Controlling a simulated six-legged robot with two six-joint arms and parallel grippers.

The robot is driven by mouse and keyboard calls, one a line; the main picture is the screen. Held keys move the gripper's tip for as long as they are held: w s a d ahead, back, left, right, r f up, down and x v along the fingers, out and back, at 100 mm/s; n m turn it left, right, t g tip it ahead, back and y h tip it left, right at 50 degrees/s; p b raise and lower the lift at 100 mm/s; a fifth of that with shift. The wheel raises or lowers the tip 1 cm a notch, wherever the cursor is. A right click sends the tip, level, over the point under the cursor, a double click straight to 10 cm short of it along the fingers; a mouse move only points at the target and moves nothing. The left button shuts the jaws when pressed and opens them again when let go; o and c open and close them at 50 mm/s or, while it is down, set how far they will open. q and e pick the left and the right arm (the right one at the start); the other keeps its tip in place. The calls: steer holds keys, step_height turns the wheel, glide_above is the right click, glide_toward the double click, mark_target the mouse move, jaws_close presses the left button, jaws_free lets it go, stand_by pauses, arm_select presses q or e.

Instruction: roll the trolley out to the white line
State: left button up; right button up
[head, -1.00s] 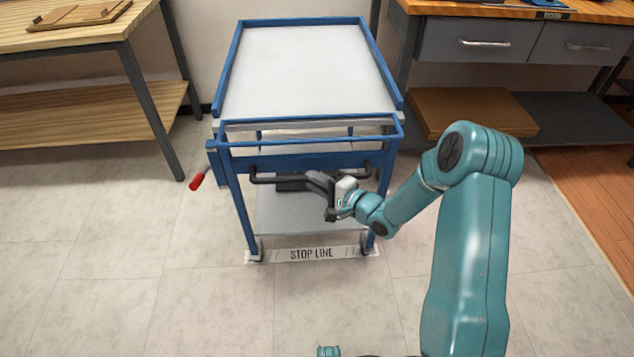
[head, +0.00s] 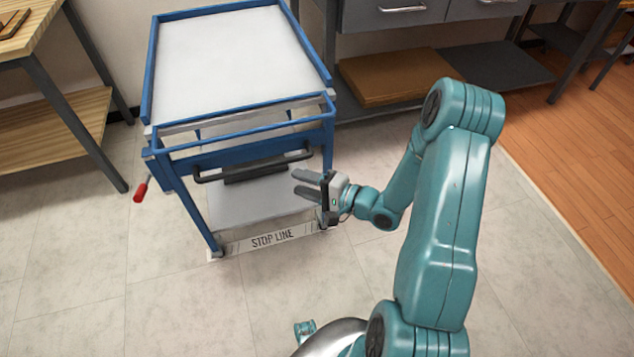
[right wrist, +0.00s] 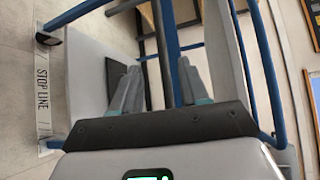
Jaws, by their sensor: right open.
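The blue trolley (head: 240,60) with grey-white shelves stands between the two benches, its front legs at the white line lettered STOP LINE (head: 272,240). Its dark handle bar (head: 252,168) runs across the near end. A red-tipped lever (head: 140,191) sticks out at its left side. My right gripper (head: 296,182) is open and empty, just in front of the trolley's right end of the handle and apart from it. In the right wrist view, the two fingers (right wrist: 155,92) are spread with trolley frame bars beyond them. My left gripper is not in view.
A wooden bench (head: 70,110) stands at the left. A grey drawer bench (head: 400,15) with a brown board (head: 395,75) on its lower shelf stands at the back right. The tiled floor in front of the trolley is clear.

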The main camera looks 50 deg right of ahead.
steer(key=v, duration=0.3)
steer(key=shift+s, duration=0.4)
